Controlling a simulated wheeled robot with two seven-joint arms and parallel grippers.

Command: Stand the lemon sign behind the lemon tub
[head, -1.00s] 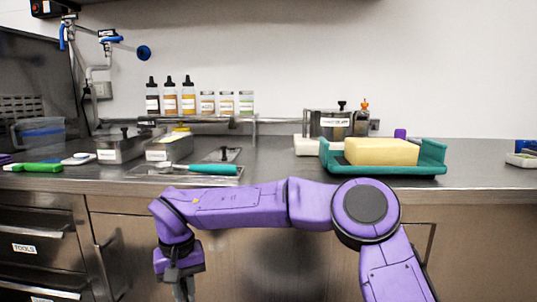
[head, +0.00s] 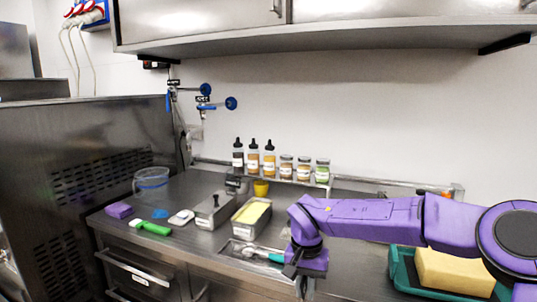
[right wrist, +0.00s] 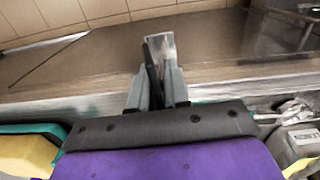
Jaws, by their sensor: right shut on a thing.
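A metal tub with pale yellow filling (head: 238,230), which looks like the lemon tub, stands on the counter; its label is too small to read. It also shows at the right edge of the right wrist view (right wrist: 287,138). My right gripper (head: 302,288) points down, in front of the tub and right of it, near the counter's front edge. In the right wrist view its fingers (right wrist: 158,88) are shut on a small flat greyish plate (right wrist: 161,48), seemingly the lemon sign, with no lettering readable. My left gripper is not in view.
A second metal tub (head: 210,222) stands just left. Several bottles and jars (head: 270,160) line the back ledge. A small yellow cup (head: 261,188) sits behind the tub. A green tray (head: 402,273) with a yellow block is at right. A green-handled tool (head: 153,228) lies left.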

